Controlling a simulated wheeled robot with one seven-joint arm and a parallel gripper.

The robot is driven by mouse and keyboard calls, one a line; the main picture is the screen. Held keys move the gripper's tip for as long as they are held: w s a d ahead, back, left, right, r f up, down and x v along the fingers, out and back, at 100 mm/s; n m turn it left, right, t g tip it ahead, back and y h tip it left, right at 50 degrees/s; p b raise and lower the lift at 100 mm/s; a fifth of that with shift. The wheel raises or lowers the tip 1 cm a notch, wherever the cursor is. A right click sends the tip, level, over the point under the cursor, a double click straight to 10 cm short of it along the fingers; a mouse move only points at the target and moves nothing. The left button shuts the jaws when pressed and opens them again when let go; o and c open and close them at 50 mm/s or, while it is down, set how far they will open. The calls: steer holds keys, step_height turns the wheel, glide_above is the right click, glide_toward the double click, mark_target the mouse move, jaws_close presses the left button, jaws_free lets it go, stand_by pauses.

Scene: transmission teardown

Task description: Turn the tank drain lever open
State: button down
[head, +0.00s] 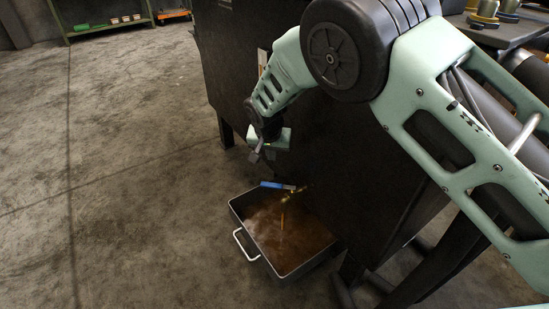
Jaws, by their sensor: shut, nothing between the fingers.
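The drain lever has a blue handle (277,185) that lies roughly level, pointing left from a brass valve (291,195) low on the dark tank (330,150). An amber streak like a thin stream of liquid (282,216) runs down below the valve. My gripper (256,156) is above and left of the blue handle, apart from it, pointing down. It is shut and empty. The gripper is small in the picture, and its fingertips are hard to make out.
A dark metal pan (262,258) with a white handle (243,245) sits on the floor under the valve, holding brown liquid. A green shelf (107,25) stands at the back left. The concrete floor (110,170) on the left is clear. Dark legs stand right of the pan.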

mark_target(270, 184)
steer(key=b+x, duration=0.4)
steer(key=x, duration=0.5)
steer(key=s, duration=0.1)
steer(key=s+b, duration=0.1)
steer(key=s, duration=0.2)
steer(key=shift+a+r, duration=0.2)
steer(key=shift+a, duration=0.15)
steer(key=shift+s+a+r+n+p, duration=0.15)
steer(key=shift+s+n+p, duration=0.3)
steer(key=shift+n+p, duration=0.3)
steer(key=shift+s+n+y+p, duration=0.45)
steer(key=shift+n+p, duration=0.1)
steer(key=shift+p, duration=0.4)
steer(key=shift+s+n+y+p, duration=0.55)
steer(key=shift+s+n+p, duration=0.95)
steer(key=shift+n+p, duration=0.45)
steer(key=shift+w, duration=0.1)
